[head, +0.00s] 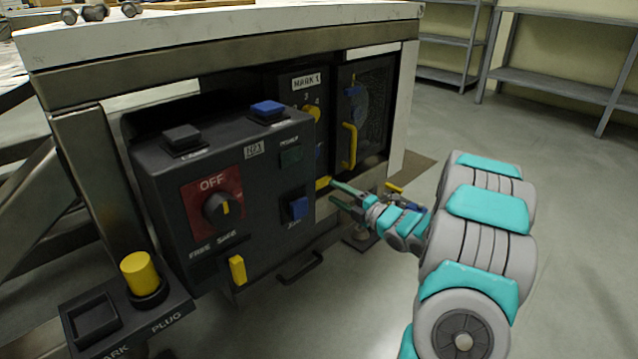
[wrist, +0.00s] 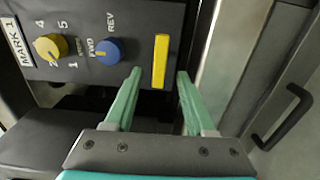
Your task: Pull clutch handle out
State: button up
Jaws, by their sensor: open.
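The yellow bar handle (wrist: 160,52), which I take for the clutch handle, is on the dark MARK 1 panel in the wrist view. In the head view its yellow end (head: 323,183) shows low on the panel, partly hidden by the control box. My gripper (head: 334,191) is open and points at the panel there. In the wrist view the two teal fingers of my gripper (wrist: 159,74) appear on either side of the bar's near end, with a gap on both sides. I cannot tell how deep the fingertips reach. Nothing is held.
The dark control box (head: 160,190) with an OFF dial juts out left of my gripper. A blue knob (wrist: 110,50) and yellow knob (wrist: 50,47) are on the panel. Another yellow handle (head: 349,146) is on the mesh door. A black handle (wrist: 283,116) sits below. Open floor lies right.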

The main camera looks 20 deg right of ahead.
aim_at(322, 185)
jog(key=shift+x, duration=3.45)
grip_shut()
jog(key=shift+f, duration=0.1)
